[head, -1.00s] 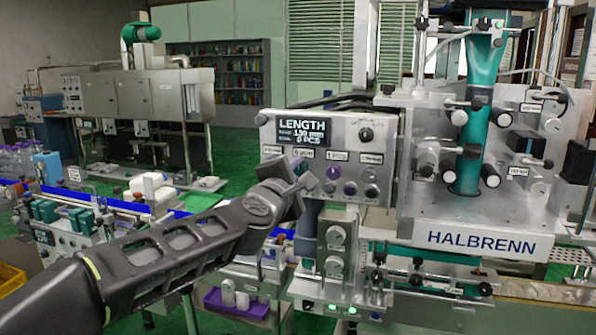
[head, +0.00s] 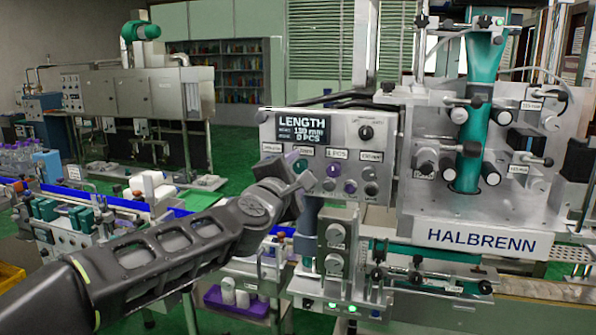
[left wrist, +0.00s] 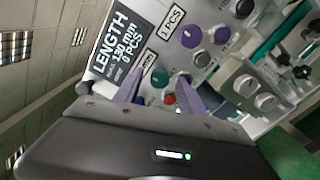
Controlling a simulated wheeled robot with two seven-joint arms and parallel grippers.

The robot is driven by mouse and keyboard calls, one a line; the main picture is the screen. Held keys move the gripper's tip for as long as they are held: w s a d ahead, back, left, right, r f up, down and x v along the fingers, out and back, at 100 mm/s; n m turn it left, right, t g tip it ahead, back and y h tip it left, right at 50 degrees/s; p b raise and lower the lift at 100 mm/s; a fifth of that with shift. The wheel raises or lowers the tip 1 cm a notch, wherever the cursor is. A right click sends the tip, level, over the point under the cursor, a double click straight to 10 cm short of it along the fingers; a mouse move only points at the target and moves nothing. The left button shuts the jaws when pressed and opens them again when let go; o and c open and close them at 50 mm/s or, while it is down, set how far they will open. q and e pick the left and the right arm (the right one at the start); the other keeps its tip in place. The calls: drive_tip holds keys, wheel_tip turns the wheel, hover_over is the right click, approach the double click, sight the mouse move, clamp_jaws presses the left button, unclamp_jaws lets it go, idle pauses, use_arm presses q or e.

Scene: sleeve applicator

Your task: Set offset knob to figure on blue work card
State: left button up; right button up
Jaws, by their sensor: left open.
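The machine's control panel (head: 387,150) has a dark display (head: 302,130) reading LENGTH, 130 mm and 0 PCS, with several labelled knobs below it. A teal knob (left wrist: 160,77) and a purple knob (left wrist: 191,37) show in the left wrist view. I cannot read which knob is the offset one. My left gripper (left wrist: 161,76) is open, its two fingers at the panel's lower left, on either side of the teal knob in the picture; contact is unclear. In the head view the left gripper (head: 299,182) hides part of the panel's lower left. I cannot make out a blue work card.
The HALBRENN machine plate (head: 485,238) stands right of the panel. A grey box with two round knobs (head: 336,234) hangs just below the panel, close to my left gripper. A conveyor (head: 130,205) runs at the left. A purple bin (head: 236,302) sits low down.

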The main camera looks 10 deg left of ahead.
use_arm(q)
drive_tip(key=s, duration=0.6)
drive_tip(key=shift+s+a+b, duration=0.2)
drive_tip(key=shift+s+b, duration=0.1)
drive_tip(key=shift+s, duration=0.1)
drive_tip(key=s+d+f+m+g+h, duration=0.1)
drive_tip(key=d+f+m+g, duration=0.3)
drive_tip(key=f, duration=1)
drive_tip(key=s+d+f+m+g, duration=0.1)
drive_tip(key=f+m, duration=0.5)
drive_tip(key=f, duration=0.8)
drive_tip(key=s+d+f+m+g+h, duration=0.1)
drive_tip(key=d+f+m+g, duration=0.15)
drive_tip(key=f+m, duration=0.7)
drive_tip(key=s+d+f+g+h, duration=0.1)
drive_tip(key=s+f+g, duration=0.9)
drive_tip(key=s+f, duration=2)
drive_tip(key=shift+d+f, duration=0.65)
drive_tip(key=shift+d, duration=0.5)
